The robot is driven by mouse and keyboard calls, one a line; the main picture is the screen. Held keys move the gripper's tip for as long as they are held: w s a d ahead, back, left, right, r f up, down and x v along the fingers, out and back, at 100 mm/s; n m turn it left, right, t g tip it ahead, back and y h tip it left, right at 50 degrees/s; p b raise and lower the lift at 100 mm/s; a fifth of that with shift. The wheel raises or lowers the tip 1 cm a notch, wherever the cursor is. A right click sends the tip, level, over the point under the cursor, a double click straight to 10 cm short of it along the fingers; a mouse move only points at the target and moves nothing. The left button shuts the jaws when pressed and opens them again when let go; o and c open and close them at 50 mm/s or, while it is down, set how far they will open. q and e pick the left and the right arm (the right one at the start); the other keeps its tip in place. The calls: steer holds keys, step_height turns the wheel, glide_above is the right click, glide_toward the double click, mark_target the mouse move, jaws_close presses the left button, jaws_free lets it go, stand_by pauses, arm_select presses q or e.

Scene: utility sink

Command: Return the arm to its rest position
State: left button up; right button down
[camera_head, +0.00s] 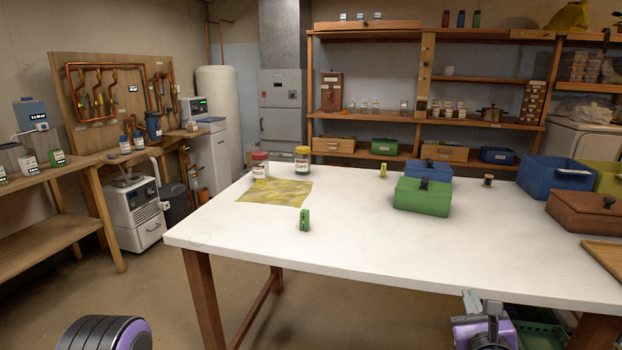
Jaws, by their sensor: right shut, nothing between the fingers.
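My right gripper (472,300) shows at the bottom right, below the front edge of the white table (350,235). Its pale fingers point up and are shut, with nothing held. The purple and black arm part behind it is cut off by the bottom of the view. At the bottom left, a dark ribbed and purple part of my left arm shows; its gripper is out of view.
On the table are a green clip-like item (304,220), a yellow cloth (274,192), two jars, a green box (422,196), a blue box (428,172) and bins at the right. The table's front edge lies just above my right gripper. The table's front middle is clear.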

steer(key=s+a+f+n+g+y, duration=0.25)
steer(key=s+f+n, duration=0.25)
steer(key=f+n, duration=0.45)
steer(key=s+a+f+n+g+y, duration=0.1)
steer(key=s+a+f+n+g, duration=0.25)
steer(key=f+n, duration=0.55)
steer(key=s+d+f+n+g, duration=0.1)
steer(key=s+f+n+g, duration=0.1)
steer(key=s+f, duration=0.3)
steer(key=s+d+f+n+g+h+p, duration=0.1)
steer(key=s+d+f+n+g, duration=0.1)
steer(key=s, duration=0.9)
steer(key=s+d+f+n+g+h, duration=0.1)
steer(key=s+f+n+g, duration=0.2)
steer(key=s+f+n, duration=0.3)
step_height(320, 180, down, 2)
steer(key=shift+s+d+f+g+p, duration=0.1)
steer(key=shift+s+d+g+p, duration=0.25)
steer(key=shift+s, duration=0.65)
steer(key=shift+a, duration=0.1)
